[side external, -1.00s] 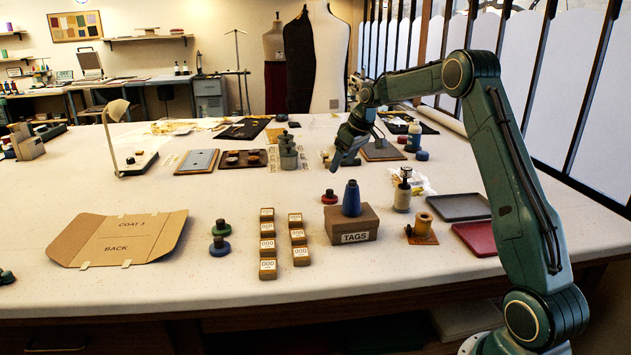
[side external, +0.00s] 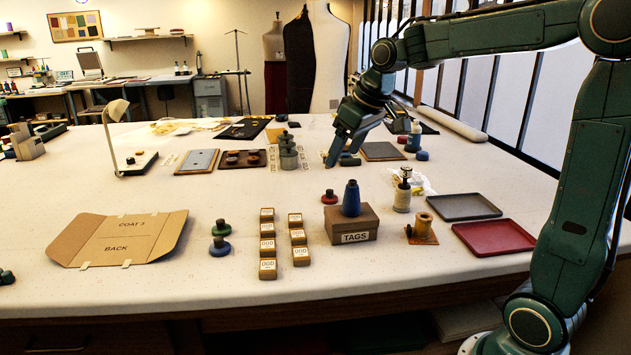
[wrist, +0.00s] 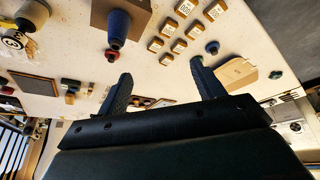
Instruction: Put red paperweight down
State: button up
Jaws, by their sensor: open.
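The red paperweight (side external: 330,197), a small disc with a dark knob, stands upright on the white table just behind the cardboard TAGS box (side external: 345,233). My gripper (side external: 338,160) is behind it, over the middle of the table, apart from it. In the wrist view my gripper (wrist: 160,85) has its two dark fingers spread wide with nothing held between them. The red paperweight also shows there (wrist: 112,56), beyond the left fingertip and close to the blue cone.
A blue cone (side external: 351,198) stands on the TAGS box. Right of it are a thread spool (side external: 402,196), a brown spool, a grey tray (side external: 465,206) and a red tray (side external: 493,237). Numbered blocks (side external: 267,247) and green and blue weights (side external: 220,247) stand left.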

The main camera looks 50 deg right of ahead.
jog(key=s+a+f, duration=0.2)
jog(key=s+a, duration=0.3)
jog(key=s, duration=0.6)
jog(key=s+a+f, duration=0.2)
jog(key=s+a, duration=0.3)
jog(key=s, duration=0.5)
jog(key=shift+s+t, duration=0.35)
jog(key=shift+t, duration=0.05)
